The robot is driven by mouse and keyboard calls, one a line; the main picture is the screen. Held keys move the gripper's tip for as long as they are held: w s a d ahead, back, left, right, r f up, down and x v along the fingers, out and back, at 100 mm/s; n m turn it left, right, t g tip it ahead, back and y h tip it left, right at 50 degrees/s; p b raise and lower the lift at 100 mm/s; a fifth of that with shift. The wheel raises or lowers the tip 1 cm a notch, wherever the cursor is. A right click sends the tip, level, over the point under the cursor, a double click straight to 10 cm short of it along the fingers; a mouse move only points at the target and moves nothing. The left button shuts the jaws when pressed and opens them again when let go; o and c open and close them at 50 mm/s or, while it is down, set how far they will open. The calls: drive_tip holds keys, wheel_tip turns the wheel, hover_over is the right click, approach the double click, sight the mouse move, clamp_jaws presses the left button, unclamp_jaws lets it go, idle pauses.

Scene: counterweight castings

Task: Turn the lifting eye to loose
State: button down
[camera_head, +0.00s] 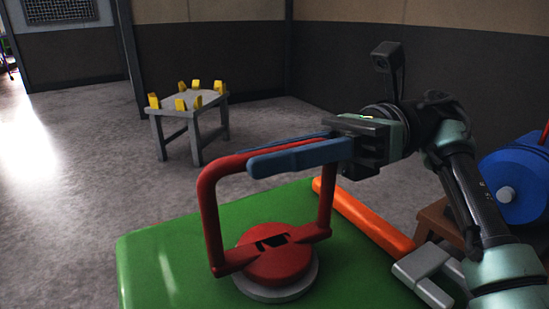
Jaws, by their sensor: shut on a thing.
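The lifting eye (208,209) is a red bail handle on a round red hub (277,264). The hub sits on a grey disc (278,290) on the green casting (160,262). The bail stands upright, its top bar running left to right. My gripper (285,150) reaches in from the right with long blue fingers. The fingers lie along the top bar and are shut on it. The near finger hides part of the bar, and the far finger shows only as a thin strip behind. A dark slot shows on the hub; no loose marking is readable.
An orange bar (362,218) lies along the casting's far right edge, with a grey block (424,268) near it. A blue drum (518,185) stands at the right. A grey table (187,104) with several yellow blocks stands behind on open floor.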

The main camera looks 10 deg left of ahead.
drive_tip(key=shift+a+f, duration=0.1)
drive_tip(key=shift+f, duration=0.05)
drive_tip(key=c, duration=0.8)
unclamp_jaws()
drive_tip(key=shift+r, duration=0.25)
wheel_tip(320, 180, up, 10)
drive_tip(key=p, duration=0.6)
drive_tip(key=shift+f, duration=0.1)
drive_tip(key=shift+f, duration=0.1)
